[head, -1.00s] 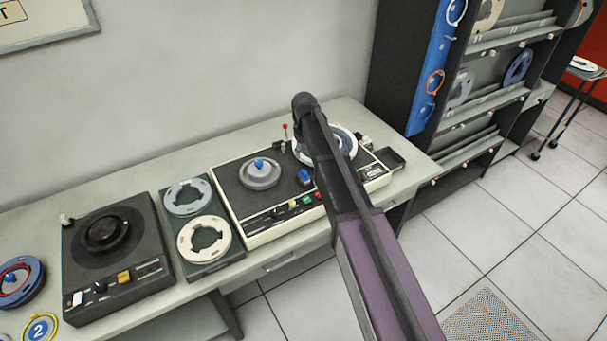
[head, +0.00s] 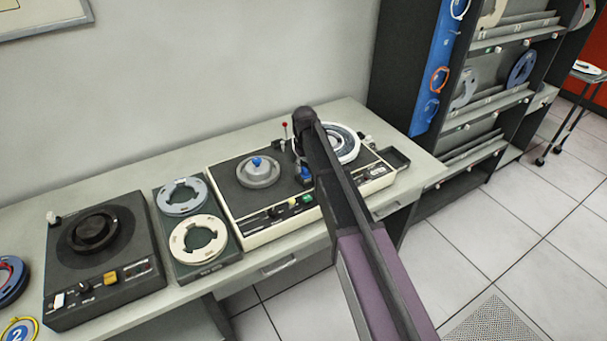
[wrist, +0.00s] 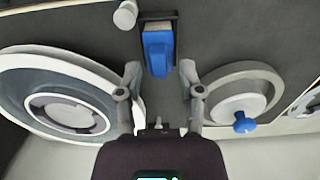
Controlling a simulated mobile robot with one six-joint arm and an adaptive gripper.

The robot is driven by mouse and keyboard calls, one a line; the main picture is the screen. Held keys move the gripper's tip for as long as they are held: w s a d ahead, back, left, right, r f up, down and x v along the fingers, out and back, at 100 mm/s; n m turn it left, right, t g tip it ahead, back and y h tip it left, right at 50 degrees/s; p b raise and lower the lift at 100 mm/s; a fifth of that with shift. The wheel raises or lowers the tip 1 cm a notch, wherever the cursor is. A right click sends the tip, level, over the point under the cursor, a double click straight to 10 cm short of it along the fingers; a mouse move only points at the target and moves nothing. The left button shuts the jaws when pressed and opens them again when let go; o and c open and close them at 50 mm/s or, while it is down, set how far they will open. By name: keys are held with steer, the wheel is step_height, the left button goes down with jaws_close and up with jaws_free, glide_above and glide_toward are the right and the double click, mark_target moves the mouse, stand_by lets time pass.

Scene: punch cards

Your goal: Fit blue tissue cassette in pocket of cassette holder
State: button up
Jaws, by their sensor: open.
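A blue block (wrist: 157,52), which may be the tissue cassette, sits on the dark top of a tape deck (head: 228,191), in or on a small black bracket (wrist: 173,18) with a pale strip at one end. The block is partly visible beside my arm in the head view (head: 304,174). My gripper (wrist: 160,78) is open and empty in the wrist view. Its fingers are spread on either side of the block's near end, and contact cannot be told. I cannot identify a cassette holder with certainty.
On the deck, a white-rimmed reel (wrist: 20,92) and a grey reel with a blue knob (head: 260,171) flank the block. A red-tipped lever (head: 285,128) stands behind it. Two reels on a dark panel (head: 205,265) and another deck (head: 130,285) lie left. A rack (head: 392,75) stands right.

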mark_target(304, 169)
steer(key=shift+f, duration=0.35)
jaws_close()
steer(key=shift+r, duration=0.25)
steer(key=shift+r+p, duration=2.8)
steer(key=shift+p, duration=0.05)
step_height(304, 169, up, 7)
steer(key=p, duration=0.7)
